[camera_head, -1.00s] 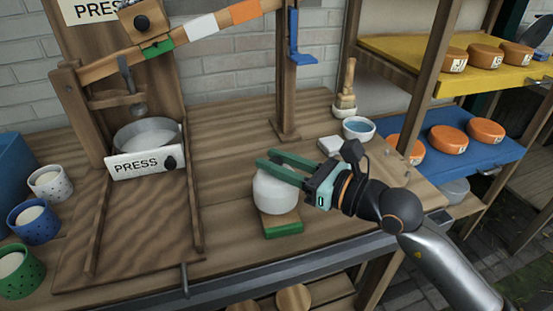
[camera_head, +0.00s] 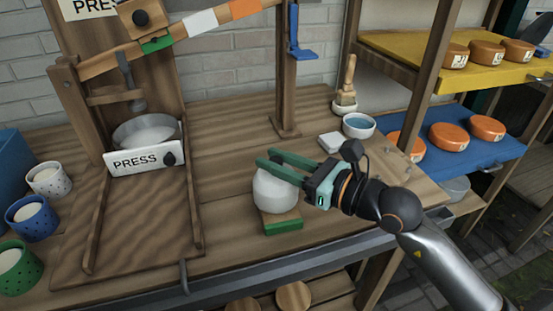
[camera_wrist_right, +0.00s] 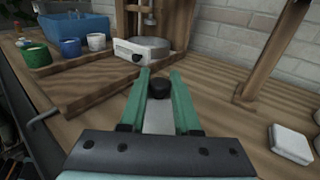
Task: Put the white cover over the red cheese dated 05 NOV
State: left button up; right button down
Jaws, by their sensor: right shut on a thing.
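The white cover (camera_head: 275,192) is a rounded dome over a small wooden board with a green front edge (camera_head: 284,226). My right gripper (camera_head: 268,166) is shut on the cover's top. In the right wrist view the green fingers (camera_wrist_right: 160,80) sit either side of its dark knob (camera_wrist_right: 160,90), with the white cover (camera_wrist_right: 157,119) below. Whether the cover rests on the board or hangs just above it, and what is under it, I cannot tell. Orange-red cheeses stand on the yellow shelf (camera_head: 420,52) and the blue shelf (camera_head: 460,160). Their label dates are too small to read. My left gripper is out of view.
A wooden press with a metal pan (camera_head: 147,131) stands at the left. Several cups (camera_head: 32,219) line the left edge. A white block (camera_head: 333,142), a bowl of blue liquid (camera_head: 358,125) and a brush (camera_head: 346,87) stand at the back right.

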jog(key=shift+f+b, duration=0.3)
jog(key=shift+f, duration=0.1)
jog(key=c, duration=0.5)
grip_release()
jog(key=shift+c, duration=0.2)
jog(key=shift+d, duration=0.1)
jog(key=b+v, duration=0.1)
jog(key=v, duration=1.1)
jog(key=shift+s+d, duration=0.15)
jog(key=shift+d, duration=0.05)
